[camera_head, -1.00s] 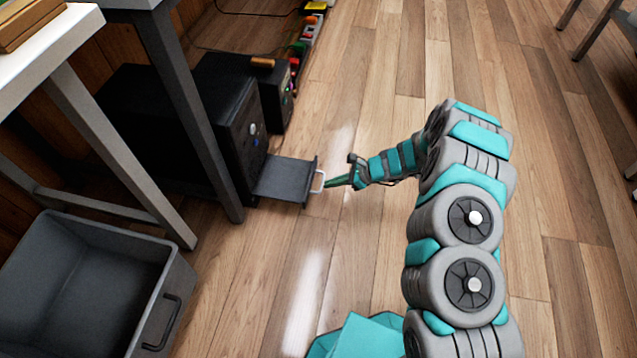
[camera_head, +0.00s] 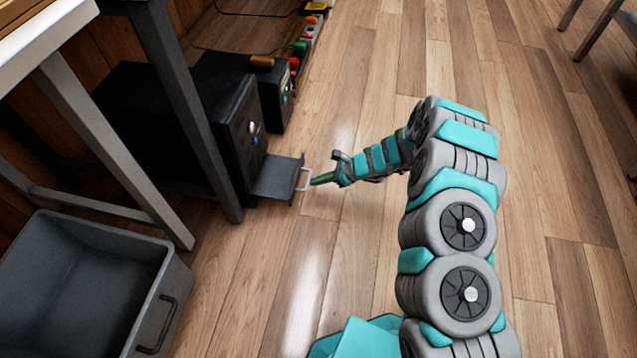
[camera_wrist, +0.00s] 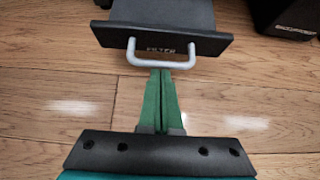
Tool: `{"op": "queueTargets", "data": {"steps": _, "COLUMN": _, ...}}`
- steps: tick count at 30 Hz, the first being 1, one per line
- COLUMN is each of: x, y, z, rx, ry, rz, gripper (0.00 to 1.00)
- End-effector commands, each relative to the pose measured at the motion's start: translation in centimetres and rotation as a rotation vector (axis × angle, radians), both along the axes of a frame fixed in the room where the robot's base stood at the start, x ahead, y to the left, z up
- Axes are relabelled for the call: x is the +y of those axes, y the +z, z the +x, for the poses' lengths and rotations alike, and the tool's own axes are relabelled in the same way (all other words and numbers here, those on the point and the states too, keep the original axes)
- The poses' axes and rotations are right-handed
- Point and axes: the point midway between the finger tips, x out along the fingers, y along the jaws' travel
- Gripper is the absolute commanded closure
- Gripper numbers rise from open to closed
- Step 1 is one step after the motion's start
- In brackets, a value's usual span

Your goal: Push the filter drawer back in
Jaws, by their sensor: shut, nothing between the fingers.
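The filter drawer (camera_head: 272,177) is dark grey with a light handle (camera_head: 303,180) on its front. It sticks out from the lower front of a black cabinet (camera_head: 236,125) under the table. In the wrist view the drawer front (camera_wrist: 170,40) carries the word FILTER, and the handle (camera_wrist: 160,62) is below it. My gripper (camera_head: 316,180) is shut with nothing between its green fingers. In the wrist view the fingertips (camera_wrist: 160,75) are at the handle's bar, close to or touching it; I cannot tell which.
A grey bin (camera_head: 90,280) stands at the lower left. Table legs (camera_head: 185,105) stand just left of the drawer. A second black box (camera_head: 270,90) stands behind the cabinet. The wooden floor (camera_head: 350,90) on the right is mostly clear.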

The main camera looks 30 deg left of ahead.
Motion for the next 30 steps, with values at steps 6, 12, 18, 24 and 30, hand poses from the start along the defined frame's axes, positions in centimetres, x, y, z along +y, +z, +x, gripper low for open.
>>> {"op": "queueTargets", "data": {"steps": 6, "x": 1.0, "y": 0.0, "z": -0.3, "rx": -0.001, "ry": 0.002, "rz": 0.000, "gripper": 1.00}}
{"op": "queueTargets", "data": {"steps": 12, "x": 1.9, "y": 0.0, "z": -0.4, "rx": -0.001, "ry": 0.001, "rz": 0.001, "gripper": 1.00}}
{"op": "queueTargets", "data": {"steps": 18, "x": 2.8, "y": 0.0, "z": -0.7, "rx": -0.001, "ry": 0.002, "rz": 0.001, "gripper": 1.00}}
{"op": "queueTargets", "data": {"steps": 24, "x": 3.7, "y": 0.0, "z": -0.9, "rx": -0.001, "ry": 0.002, "rz": 0.001, "gripper": 1.00}}
{"op": "queueTargets", "data": {"steps": 30, "x": 4.6, "y": 0.0, "z": -1.1, "rx": -0.001, "ry": 0.003, "rz": 0.001, "gripper": 1.00}}
